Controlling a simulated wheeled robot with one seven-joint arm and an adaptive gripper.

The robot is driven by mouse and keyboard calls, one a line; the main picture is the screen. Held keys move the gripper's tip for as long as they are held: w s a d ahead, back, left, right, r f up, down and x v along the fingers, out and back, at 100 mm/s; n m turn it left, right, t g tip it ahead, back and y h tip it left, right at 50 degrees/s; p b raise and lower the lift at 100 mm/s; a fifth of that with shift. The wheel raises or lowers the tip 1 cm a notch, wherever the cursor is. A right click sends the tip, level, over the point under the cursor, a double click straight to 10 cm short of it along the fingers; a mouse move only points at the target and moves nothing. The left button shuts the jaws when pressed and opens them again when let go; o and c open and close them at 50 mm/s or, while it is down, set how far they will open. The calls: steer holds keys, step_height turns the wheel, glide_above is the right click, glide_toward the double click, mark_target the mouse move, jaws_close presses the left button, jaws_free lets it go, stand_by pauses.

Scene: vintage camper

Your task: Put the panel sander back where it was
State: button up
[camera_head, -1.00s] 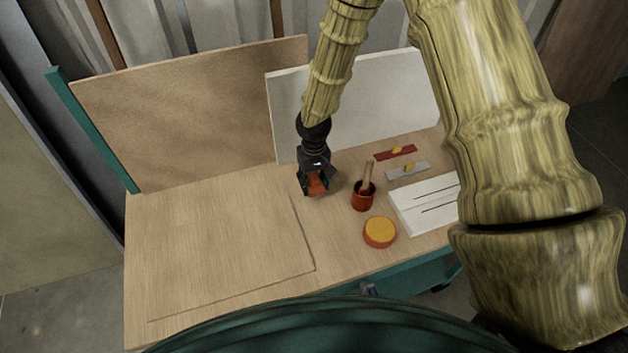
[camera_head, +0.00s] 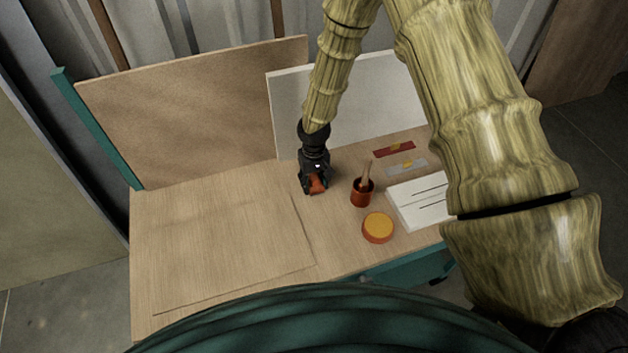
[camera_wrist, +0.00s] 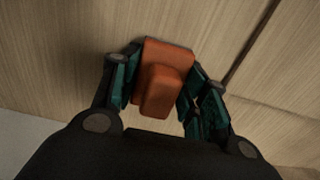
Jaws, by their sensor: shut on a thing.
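The panel sander (camera_wrist: 165,75) is an orange block with a raised grip, seen in the wrist view between the two fingers of my gripper (camera_wrist: 160,92). In the head view the sander (camera_head: 317,186) shows as a small orange patch under my gripper (camera_head: 314,184). My gripper is shut on it. It is low over the wooden bench top (camera_head: 225,290), right of the thin board lying there. Whether the sander touches the bench is hard to tell.
Right of my gripper stand a red-brown pot (camera_head: 362,193) with a brush, a round orange-yellow tin (camera_head: 378,227), a red tool (camera_head: 394,149), a grey tool (camera_head: 406,168) and a white slotted block (camera_head: 418,204). A white panel (camera_head: 375,95) and a wooden panel (camera_head: 195,110) stand upright behind.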

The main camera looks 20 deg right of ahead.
mark_target(314, 176)
steer(key=shift+f, duration=0.1)
steer(key=o, duration=1.2)
steer(key=shift+c, duration=0.2)
steer(key=shift+r+b, duration=1.65)
steer(key=shift+r, duration=4.5)
steer(key=shift+r, duration=0.1)
